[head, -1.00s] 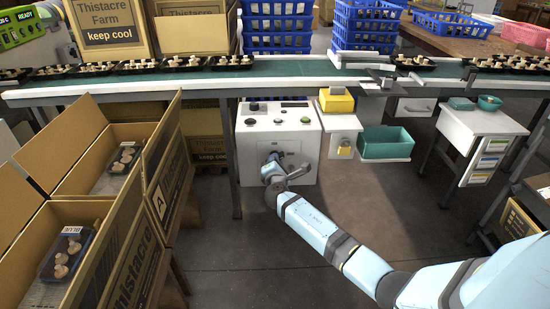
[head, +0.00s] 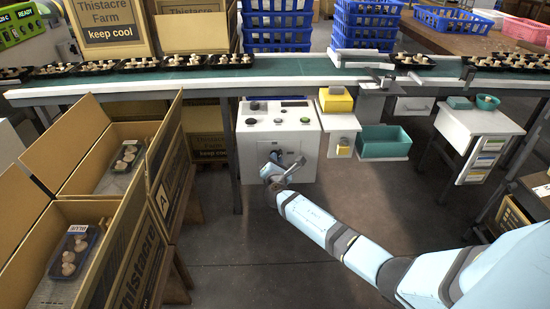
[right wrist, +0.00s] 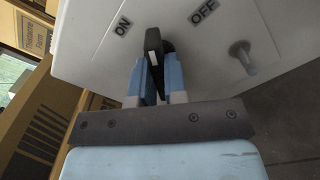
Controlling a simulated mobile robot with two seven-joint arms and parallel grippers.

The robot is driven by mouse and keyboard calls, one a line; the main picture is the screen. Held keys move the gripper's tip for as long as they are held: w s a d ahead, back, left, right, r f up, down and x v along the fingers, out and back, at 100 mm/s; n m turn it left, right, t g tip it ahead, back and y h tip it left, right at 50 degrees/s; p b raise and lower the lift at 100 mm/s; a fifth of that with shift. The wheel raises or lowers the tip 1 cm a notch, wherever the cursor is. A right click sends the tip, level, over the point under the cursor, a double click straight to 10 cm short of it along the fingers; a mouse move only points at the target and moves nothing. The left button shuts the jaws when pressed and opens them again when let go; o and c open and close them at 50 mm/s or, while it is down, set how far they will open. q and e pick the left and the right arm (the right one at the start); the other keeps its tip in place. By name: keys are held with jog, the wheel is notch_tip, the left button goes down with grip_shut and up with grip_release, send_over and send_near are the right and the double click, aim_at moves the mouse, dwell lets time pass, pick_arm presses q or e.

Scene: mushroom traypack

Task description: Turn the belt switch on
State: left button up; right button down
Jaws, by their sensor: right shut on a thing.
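The belt switch (right wrist: 153,42) is a dark handle on the white front panel of a control box (head: 247,150). It sits between the ON label (right wrist: 123,26) and the OFF label (right wrist: 203,12). My right gripper (right wrist: 158,72) is shut on this handle, with a blue finger on each side. In the head view, my right gripper (head: 279,168) is at the box's lower front and hides part of the switch. How far the handle is turned cannot be told clearly. My left gripper is not in view.
A grey peg (right wrist: 243,57) sticks out of the panel beside the switch. The green belt (head: 295,71) with mushroom trays runs above the box. Open cartons (head: 120,225) stand at the left. The floor below is clear.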

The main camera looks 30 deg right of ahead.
pick_arm(q)
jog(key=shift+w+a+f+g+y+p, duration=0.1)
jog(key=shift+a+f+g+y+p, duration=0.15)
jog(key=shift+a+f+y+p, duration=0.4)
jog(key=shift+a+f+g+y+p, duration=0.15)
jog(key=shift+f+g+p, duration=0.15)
jog(key=shift+p, duration=0.6)
pick_arm(e)
jog(key=shift+f+n, duration=0.1)
jog(key=shift+n, duration=2.1)
pick_arm(q)
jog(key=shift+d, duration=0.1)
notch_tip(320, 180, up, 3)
jog(key=p, duration=0.3)
pick_arm(e)
jog(key=n, duration=0.3)
jog(key=shift+n, duration=0.4)
jog(key=c, duration=1.2)
grip_release()
